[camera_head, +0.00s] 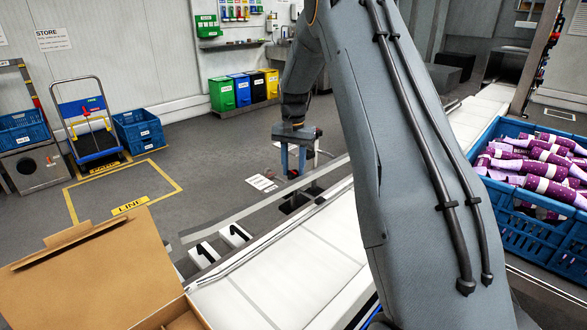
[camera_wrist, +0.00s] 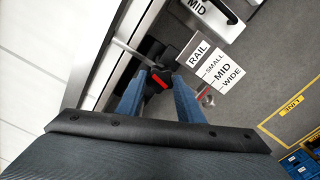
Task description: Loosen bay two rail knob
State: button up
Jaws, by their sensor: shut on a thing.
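My gripper (camera_head: 293,168) reaches down beside the conveyor in the head view. In the wrist view its two blue fingers (camera_wrist: 158,82) stand on either side of a black rail knob with a red mark (camera_wrist: 159,77), and they are shut on it. In the head view the knob is mostly hidden by the fingers. A white scale label reading RAIL, SMALL, MID, WIDE (camera_wrist: 217,66) lies to the right of the knob in the wrist view. A grey metal rod (camera_wrist: 132,52) runs toward the knob from the upper left.
The white conveyor belt (camera_head: 300,262) runs beside the knob. An open cardboard box (camera_head: 85,270) is at lower left, and a blue crate (camera_head: 530,222) of purple wrapped lollies is at right. Open floor lies beyond.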

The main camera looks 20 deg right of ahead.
aim_at(294, 173)
jog(key=n, duration=0.4)
jog(key=shift+n, duration=1.9)
jog(key=o, duration=1.1)
jog(key=shift+c, duration=0.2)
notch_tip(294, 173, up, 8)
jog(key=shift+f+b, duration=0.2)
jog(key=shift+b, duration=0.65)
jog(key=shift+r, duration=0.15)
